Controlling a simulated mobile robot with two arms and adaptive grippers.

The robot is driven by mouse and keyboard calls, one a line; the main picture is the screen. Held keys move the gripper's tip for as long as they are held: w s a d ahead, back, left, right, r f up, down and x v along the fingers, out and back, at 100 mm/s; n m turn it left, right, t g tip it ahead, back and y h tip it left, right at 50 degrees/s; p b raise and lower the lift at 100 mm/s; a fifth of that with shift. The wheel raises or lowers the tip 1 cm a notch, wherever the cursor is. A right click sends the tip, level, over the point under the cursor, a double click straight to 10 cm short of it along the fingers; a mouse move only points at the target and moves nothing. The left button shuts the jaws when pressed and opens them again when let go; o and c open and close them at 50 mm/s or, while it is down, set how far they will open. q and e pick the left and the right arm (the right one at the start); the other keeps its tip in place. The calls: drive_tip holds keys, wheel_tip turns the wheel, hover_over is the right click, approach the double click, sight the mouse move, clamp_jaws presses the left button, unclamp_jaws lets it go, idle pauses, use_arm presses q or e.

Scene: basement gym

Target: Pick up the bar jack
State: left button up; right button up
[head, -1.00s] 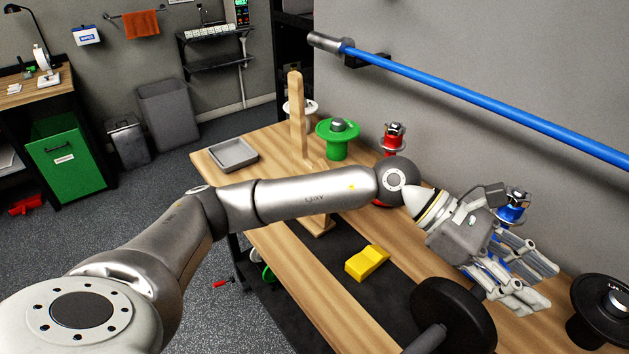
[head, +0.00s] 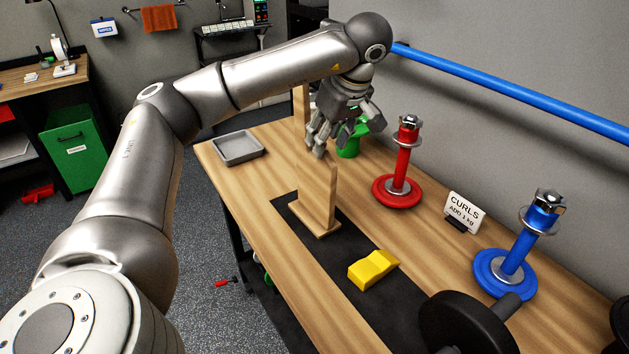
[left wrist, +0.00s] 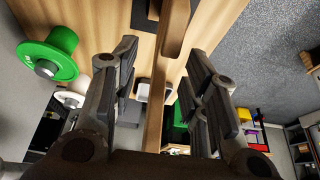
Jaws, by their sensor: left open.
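A yellow wedge-shaped block (head: 373,269), which looks like the bar jack, lies on the black mat on the wooden bench, near the dumbbell. It does not show clearly in the left wrist view. My left gripper (head: 329,143) is open and points down over the far part of the bench, well beyond the yellow block. It is by the wooden uprights and partly covers the green weight. In the left wrist view, a wooden piece (left wrist: 160,105) shows between the spread fingers (left wrist: 165,105); I cannot tell whether they touch it. My right gripper is not in view.
A wooden upright (head: 331,190) stands on the mat, with a taller one (head: 300,105) behind. Red (head: 403,160) and blue (head: 520,250) weight posts, a CURLS sign (head: 463,212) and a dumbbell (head: 462,325) stand right. A grey tray (head: 238,148) sits far left. A blue bar (head: 510,90) spans the wall.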

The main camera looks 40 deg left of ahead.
sight(315, 164)
use_arm(q)
drive_tip(key=x, duration=0.7)
drive_tip(key=s+p+x, duration=0.1)
drive_tip(key=shift+w+a+f, duration=0.1)
drive_tip(key=shift+a+f, duration=0.15)
drive_tip(key=shift+f, duration=0.1)
drive_tip(key=shift+w+f, duration=0.1)
drive_tip(key=shift+f, duration=0.1)
clamp_jaws()
drive_tip(key=shift+r, duration=0.1)
